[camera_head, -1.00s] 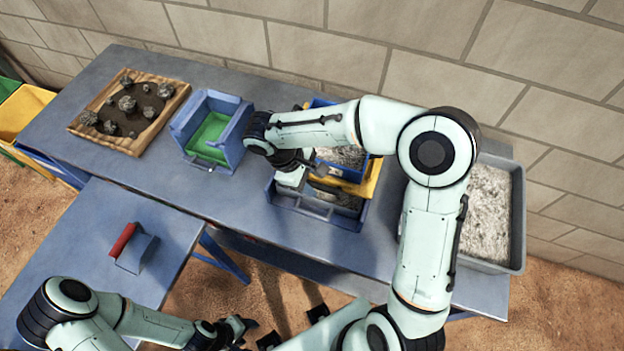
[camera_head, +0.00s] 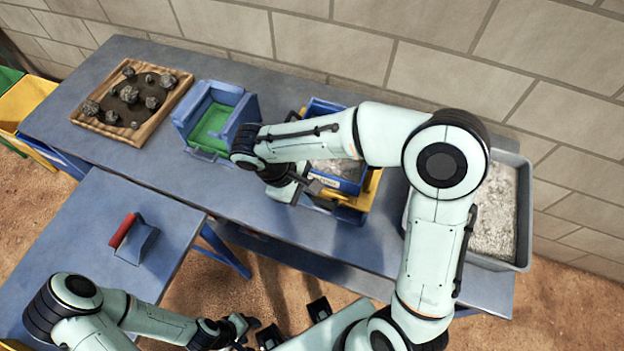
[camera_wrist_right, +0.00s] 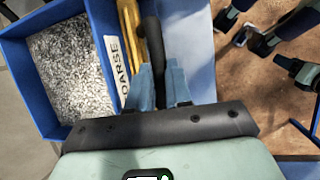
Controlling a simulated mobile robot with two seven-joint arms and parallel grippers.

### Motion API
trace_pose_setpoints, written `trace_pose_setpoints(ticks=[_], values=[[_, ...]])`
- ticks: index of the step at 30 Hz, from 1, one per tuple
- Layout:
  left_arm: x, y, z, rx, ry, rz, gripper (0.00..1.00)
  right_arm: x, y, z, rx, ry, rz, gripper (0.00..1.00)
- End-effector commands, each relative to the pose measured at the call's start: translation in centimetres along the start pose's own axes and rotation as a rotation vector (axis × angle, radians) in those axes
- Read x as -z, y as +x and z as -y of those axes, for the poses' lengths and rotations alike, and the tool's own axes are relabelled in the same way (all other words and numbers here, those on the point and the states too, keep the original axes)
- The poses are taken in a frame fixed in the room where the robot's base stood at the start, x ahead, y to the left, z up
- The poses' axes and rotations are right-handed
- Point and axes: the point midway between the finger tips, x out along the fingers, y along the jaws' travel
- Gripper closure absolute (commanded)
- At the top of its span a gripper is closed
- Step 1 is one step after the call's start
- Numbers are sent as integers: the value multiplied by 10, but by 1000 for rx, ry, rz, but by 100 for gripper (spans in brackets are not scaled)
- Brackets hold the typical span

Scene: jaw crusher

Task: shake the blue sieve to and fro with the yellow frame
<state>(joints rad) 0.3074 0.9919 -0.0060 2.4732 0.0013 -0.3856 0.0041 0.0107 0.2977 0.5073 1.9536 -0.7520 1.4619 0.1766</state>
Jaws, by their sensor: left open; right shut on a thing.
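The blue sieve (camera_head: 347,186), with grey gravel inside and a label on its front, sits in the yellow frame (camera_head: 370,189) on the far table. In the right wrist view, the sieve (camera_wrist_right: 108,88) shows its partly cut-off coarse label and the yellow frame (camera_wrist_right: 130,30) runs beside it. My right gripper (camera_wrist_right: 165,85) is shut on the dark handle (camera_wrist_right: 153,45) at the frame's side. In the head view, my right arm hides part of the sieve. My left gripper (camera_head: 256,331) is open and empty at the bottom, away from the sieve.
A blue box with a green inside (camera_head: 208,130) stands left of the sieve. A wooden tray of rocks (camera_head: 160,118) lies further left. A grey bin of pale gravel (camera_head: 524,225) stands at right. A red-handled tool (camera_head: 124,230) rests on the near table.

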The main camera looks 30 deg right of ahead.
Motion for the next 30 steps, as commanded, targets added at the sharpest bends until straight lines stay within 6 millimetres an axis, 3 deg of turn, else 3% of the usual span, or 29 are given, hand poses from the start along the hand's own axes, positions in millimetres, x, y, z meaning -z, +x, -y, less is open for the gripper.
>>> trace_pose_setpoints(ticks=[8, 9, 11, 23, 30], values=[[0, 0, 0, 0, 0, -1, 45, -1, -1, 1, -1, 2, 0, 100], [0, 0, 0, 0, 0, -1, 45, -1, -1, 1, 0, 2, 0, 75], [0, 0, 0, 0, 0, -1, 45, 0, -1, 1, 0, 2, 0, 56], [1, -2, -1, 0, 1, -1, 45, 0, -8, 0, -1, 2, -2, 56], [4, -10, -5, -2, 3, -7, 45, 1, -55, 0, -2, 2, -7, 56]])
